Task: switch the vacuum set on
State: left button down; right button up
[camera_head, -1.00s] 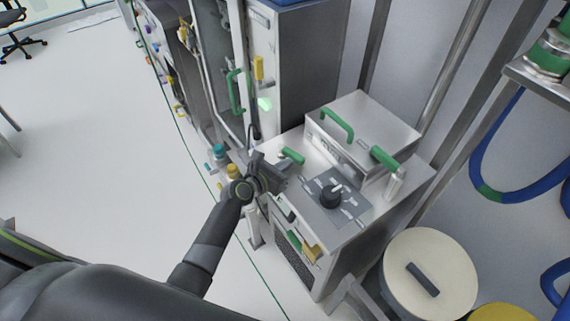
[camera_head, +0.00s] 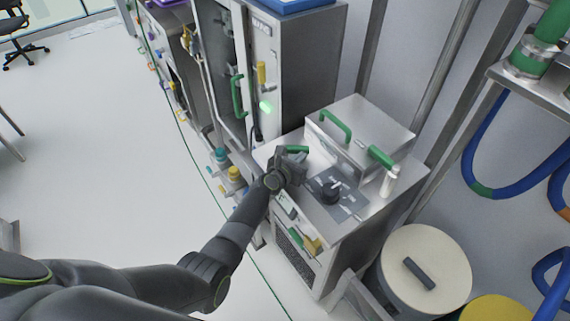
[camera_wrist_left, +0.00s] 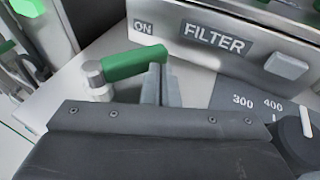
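The vacuum set (camera_head: 372,221) is a steel cabinet with a sloping top. A green lever (camera_head: 297,149) sits on that top. In the left wrist view the green lever (camera_wrist_left: 136,63) turns on a round metal pivot at its left, and its right end lies below a plate marked ON and FILTER (camera_wrist_left: 213,38). My left gripper (camera_head: 294,164) is at the lever's near side. Its two grey fingers (camera_wrist_left: 163,84) are close together, in front of the lever's right end; whether they touch it I cannot tell. My right gripper is out of view.
A black dial (camera_head: 331,192) with number marks stands right of the gripper. A raised steel box (camera_head: 364,132) with green handles is behind it. A tall cabinet (camera_head: 300,75) stands at the back left. A cream round lid (camera_head: 425,270) is at the lower right.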

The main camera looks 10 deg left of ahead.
aim_at(304, 150)
pick_arm(q)
jog(key=shift+w+d, duration=0.4)
jog(key=shift+w, duration=0.45)
jog(key=shift+w+b, duration=0.8)
jog(key=shift+w, duration=0.6)
